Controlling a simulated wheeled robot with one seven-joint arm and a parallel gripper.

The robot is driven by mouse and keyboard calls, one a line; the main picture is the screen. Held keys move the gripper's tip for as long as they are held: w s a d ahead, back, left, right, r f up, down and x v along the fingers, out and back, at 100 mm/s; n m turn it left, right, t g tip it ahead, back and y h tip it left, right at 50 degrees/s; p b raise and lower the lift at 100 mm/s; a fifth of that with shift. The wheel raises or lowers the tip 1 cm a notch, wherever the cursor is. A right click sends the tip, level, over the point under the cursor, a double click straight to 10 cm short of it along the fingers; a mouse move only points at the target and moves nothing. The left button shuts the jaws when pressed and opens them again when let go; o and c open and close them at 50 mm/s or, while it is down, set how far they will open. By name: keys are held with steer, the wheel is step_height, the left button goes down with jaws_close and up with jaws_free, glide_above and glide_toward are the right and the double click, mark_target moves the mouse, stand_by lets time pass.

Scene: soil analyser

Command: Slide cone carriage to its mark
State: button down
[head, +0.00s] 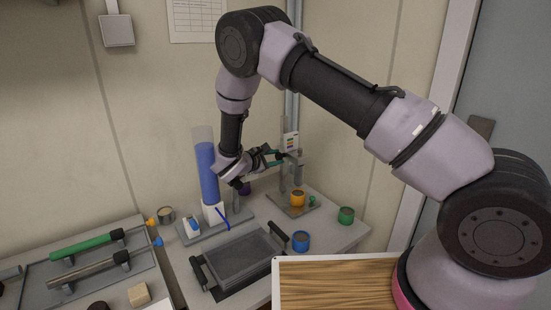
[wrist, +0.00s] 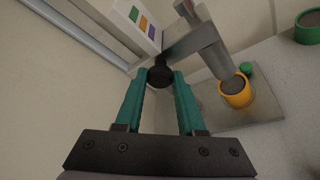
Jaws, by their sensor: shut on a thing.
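The cone carriage (head: 294,160) is a grey metal block on an upright post at the back of the table, and it also shows in the wrist view (wrist: 195,42). A grey cylinder (wrist: 216,60) hangs from it above an orange cup (wrist: 235,91). My gripper (wrist: 160,78) is shut on the carriage's round black knob (wrist: 160,76), with a teal finger on each side; it also shows in the head view (head: 276,156). A white card (wrist: 136,20) with green, orange and purple marks stands beside the post. I cannot tell which mark the carriage lines up with.
The orange cup (head: 297,198) stands on the post's grey base plate. A green cup (head: 346,215) and a blue cup (head: 301,241) stand nearby. A tall blue-filled cylinder (head: 206,172) stands close to my wrist on the left. A grey tray (head: 240,262) lies in front.

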step_height(320, 180, down, 4)
steer(key=c, duration=0.5)
jaws_free()
steer(key=v, duration=1.1)
